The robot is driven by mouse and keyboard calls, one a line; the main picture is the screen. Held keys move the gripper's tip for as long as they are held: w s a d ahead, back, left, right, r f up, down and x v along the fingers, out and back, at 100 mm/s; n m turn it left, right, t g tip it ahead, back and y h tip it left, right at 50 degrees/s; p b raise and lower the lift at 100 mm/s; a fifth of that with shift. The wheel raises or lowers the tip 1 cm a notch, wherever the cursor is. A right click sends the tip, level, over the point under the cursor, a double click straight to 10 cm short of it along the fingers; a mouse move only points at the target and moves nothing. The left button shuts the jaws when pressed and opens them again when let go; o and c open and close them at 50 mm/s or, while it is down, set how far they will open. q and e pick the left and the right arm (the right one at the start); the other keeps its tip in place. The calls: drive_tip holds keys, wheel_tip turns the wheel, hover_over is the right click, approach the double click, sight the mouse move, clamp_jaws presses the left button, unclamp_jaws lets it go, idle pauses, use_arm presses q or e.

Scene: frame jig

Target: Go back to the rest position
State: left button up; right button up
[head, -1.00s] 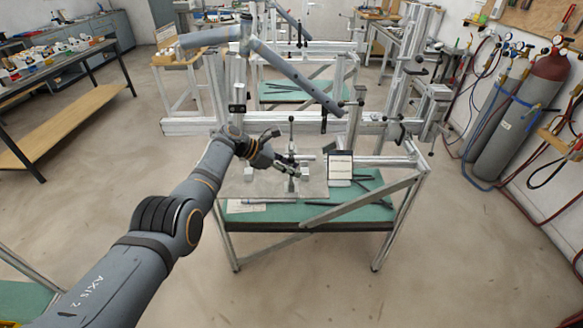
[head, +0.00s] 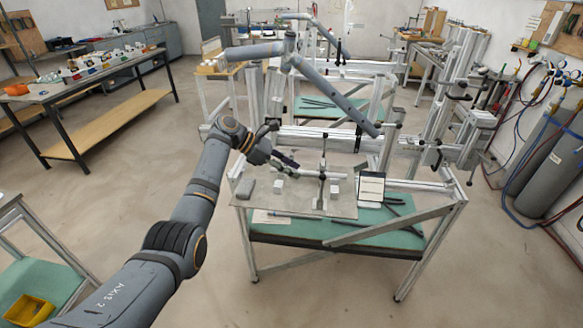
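My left gripper (head: 279,143) is over the left part of the jig bench in the head view. Its two dark fingers look spread, with nothing visible between them. Below and right of the gripper, a metal clamp post with a crossbar (head: 322,174) stands on a pale plate (head: 345,208). Small light blocks (head: 278,187) and a grey block (head: 245,189) also sit on the plate. My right gripper is not in view.
A small sign (head: 371,187) stands at the plate's right. Dark bars lie on the bench's green lower shelf (head: 375,240). A yellow bin (head: 28,310) is on a green-topped table at lower left. Gas cylinders (head: 535,165) stand at right. Open floor lies left and in front.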

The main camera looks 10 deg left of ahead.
use_arm(q)
drive_tip(key=shift+f, duration=0.1)
drive_tip(key=s+a+f+m+y, duration=0.3)
drive_tip(key=s+f+m, duration=0.3)
drive_tip(key=f, duration=0.4)
drive_tip(key=s+a+f+m+y, duration=0.3)
drive_tip(key=s+a+f, duration=0.1)
drive_tip(key=s+f, duration=0.5)
drive_tip(key=s+a+m+t+y, duration=0.1)
drive_tip(key=s+a+m+y, duration=0.4)
drive_tip(key=s, duration=0.6)
drive_tip(key=s+a+m+t, duration=0.1)
drive_tip(key=s+a+m, duration=0.1)
drive_tip(key=s+m, duration=0.7)
drive_tip(key=s+a+f+n+g, duration=0.1)
drive_tip(key=s+a+f, duration=0.1)
drive_tip(key=f, duration=1.1)
drive_tip(key=s+a+f+n+g, duration=0.1)
drive_tip(key=s+f, duration=0.2)
drive_tip(key=f, duration=1)
drive_tip(key=s+a+f, duration=0.1)
drive_tip(key=s+f, duration=1.5)
drive_tip(key=s, duration=0.2)
drive_tip(key=shift+a+f+g, duration=0.15)
drive_tip(key=shift+a+g, duration=0.05)
drive_tip(key=shift+g, duration=0.2)
